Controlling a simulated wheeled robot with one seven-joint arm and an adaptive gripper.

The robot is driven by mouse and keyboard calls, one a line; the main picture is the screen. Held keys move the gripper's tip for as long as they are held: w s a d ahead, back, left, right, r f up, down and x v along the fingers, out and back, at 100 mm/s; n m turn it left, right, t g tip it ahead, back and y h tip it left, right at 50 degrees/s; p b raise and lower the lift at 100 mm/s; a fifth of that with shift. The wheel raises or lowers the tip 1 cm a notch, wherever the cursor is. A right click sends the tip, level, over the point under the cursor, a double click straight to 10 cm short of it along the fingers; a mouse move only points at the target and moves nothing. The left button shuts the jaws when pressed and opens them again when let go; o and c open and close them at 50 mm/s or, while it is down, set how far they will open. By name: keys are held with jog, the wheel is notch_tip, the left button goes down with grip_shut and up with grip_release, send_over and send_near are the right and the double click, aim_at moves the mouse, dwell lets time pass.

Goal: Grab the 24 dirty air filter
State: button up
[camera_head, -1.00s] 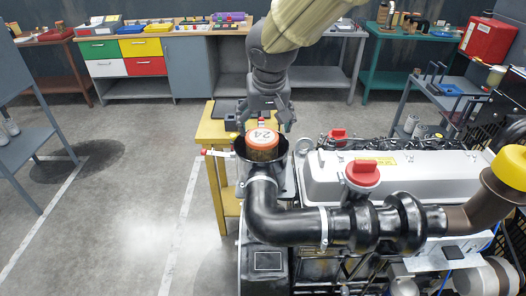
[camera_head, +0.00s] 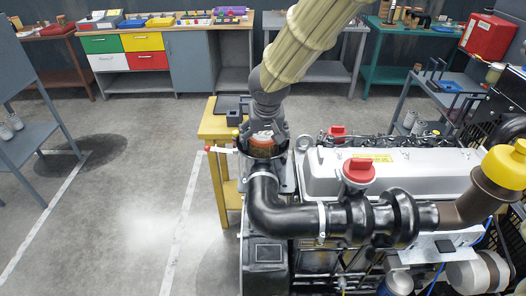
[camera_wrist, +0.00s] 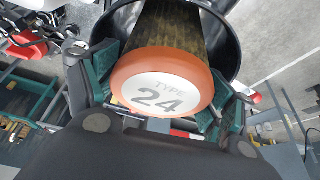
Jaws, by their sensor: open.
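In the head view the filter (camera_head: 262,138) is partly hidden by my gripper. My gripper (camera_head: 264,136) is over the housing mouth. In the wrist view its green-padded fingers (camera_wrist: 165,95) are open, one on each side of the filter. I cannot tell whether the pads touch it.
The black intake pipe (camera_head: 268,208) runs from the housing along the engine (camera_head: 420,172). A red cap (camera_head: 359,170) stands on the engine to the right. A yellow stand (camera_head: 214,126) is behind and left of the housing. The floor at left is mostly clear.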

jog(key=shift+s+r, duration=0.2)
jog(key=shift+s, duration=0.05)
jog(key=shift+w+f, duration=0.15)
jog(key=shift+c, duration=1)
jog(key=c, duration=1)
jog(key=shift+c, duration=0.2)
